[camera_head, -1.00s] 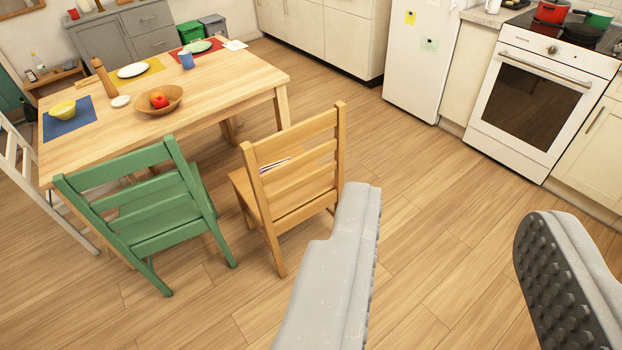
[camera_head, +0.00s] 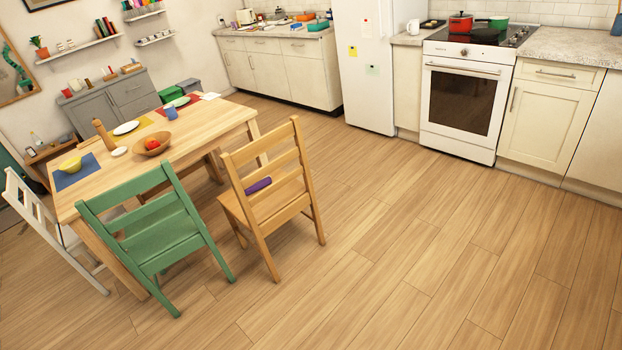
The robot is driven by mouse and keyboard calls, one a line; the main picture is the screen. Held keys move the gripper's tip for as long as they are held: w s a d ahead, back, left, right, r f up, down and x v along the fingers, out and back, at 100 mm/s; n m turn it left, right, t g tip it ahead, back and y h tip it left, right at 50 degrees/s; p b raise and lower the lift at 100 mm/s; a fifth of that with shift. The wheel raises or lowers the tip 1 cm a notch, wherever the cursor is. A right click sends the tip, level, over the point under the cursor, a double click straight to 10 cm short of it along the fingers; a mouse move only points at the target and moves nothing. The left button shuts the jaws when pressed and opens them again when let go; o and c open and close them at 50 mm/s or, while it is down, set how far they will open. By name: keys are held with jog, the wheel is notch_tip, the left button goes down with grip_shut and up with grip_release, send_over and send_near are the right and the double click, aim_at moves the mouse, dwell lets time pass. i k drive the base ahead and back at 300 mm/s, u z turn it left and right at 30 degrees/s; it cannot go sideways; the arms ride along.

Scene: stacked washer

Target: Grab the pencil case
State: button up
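A small purple, elongated object (camera_head: 257,186) lies on the seat of the light wooden chair (camera_head: 272,207). It looks like the pencil case, but it is too small to be certain. The chair's back slats partly hide it. My gripper is not in view.
A green chair (camera_head: 160,232) stands left of the wooden chair, both by the wooden table (camera_head: 205,122). The table holds a fruit bowl (camera_head: 152,145), plates and a blue cup. A white chair (camera_head: 40,215) is at far left. Open floor (camera_head: 400,245) lies at right, before the oven (camera_head: 460,100).

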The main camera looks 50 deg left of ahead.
aim_at(263, 181)
jog(key=u, duration=0.2)
jog(key=i, duration=2)
jog(key=u, duration=0.4)
jog(key=i, duration=1.3)
jog(key=u, duration=0.75)
jog(key=i, duration=1.35)
jog(key=u, duration=1.4)
jog(key=i, duration=1)
jog(key=u, duration=0.55)
jog(key=k, duration=0.75)
jog(key=u, duration=0.15)
